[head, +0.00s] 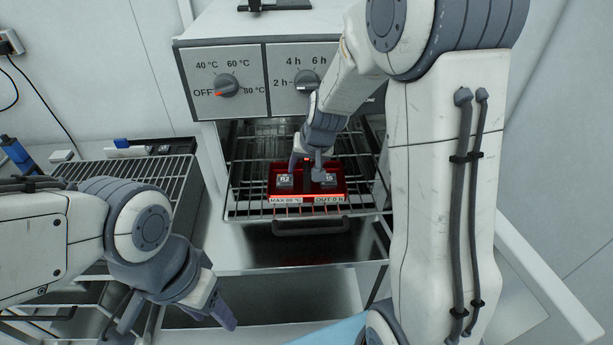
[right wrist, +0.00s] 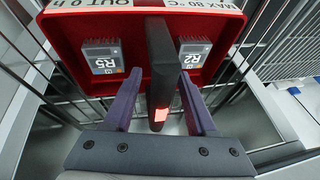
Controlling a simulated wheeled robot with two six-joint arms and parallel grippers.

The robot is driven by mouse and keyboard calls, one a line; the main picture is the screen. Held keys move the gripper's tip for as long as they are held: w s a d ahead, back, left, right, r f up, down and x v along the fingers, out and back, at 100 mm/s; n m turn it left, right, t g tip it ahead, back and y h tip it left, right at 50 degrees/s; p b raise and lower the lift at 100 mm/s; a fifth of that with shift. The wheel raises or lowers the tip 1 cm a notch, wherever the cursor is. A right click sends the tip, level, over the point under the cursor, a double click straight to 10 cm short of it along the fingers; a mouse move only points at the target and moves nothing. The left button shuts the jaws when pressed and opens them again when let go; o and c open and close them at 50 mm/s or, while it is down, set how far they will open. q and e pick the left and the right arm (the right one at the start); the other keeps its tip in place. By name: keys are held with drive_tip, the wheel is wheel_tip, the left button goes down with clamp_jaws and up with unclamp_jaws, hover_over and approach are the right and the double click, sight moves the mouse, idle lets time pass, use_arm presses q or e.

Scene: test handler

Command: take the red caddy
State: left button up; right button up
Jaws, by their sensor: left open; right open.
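The red caddy (head: 308,200) sits on a wire rack inside the open oven. Its front labels read MAX 80 °C and OUT 0 h. It holds two grey modules, R2 (head: 285,181) and R5 (head: 328,180), one on each side of a dark upright handle (right wrist: 160,50). My right gripper (head: 306,168) is open over the caddy. In the right wrist view its fingers (right wrist: 160,76) stand on either side of the handle, with gaps showing between fingers and handle. My left gripper (head: 172,312) is open and empty at the lower left, away from the caddy.
The oven's control panel (head: 255,100) with two knobs is above the opening. A dark handle bar (head: 310,227) runs in front of the rack. Another wire rack (head: 130,175) stands at the left, with a blue-capped item (head: 15,152) beyond it.

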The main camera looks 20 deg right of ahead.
drive_tip(key=shift+r, duration=0.1)
clamp_jaws()
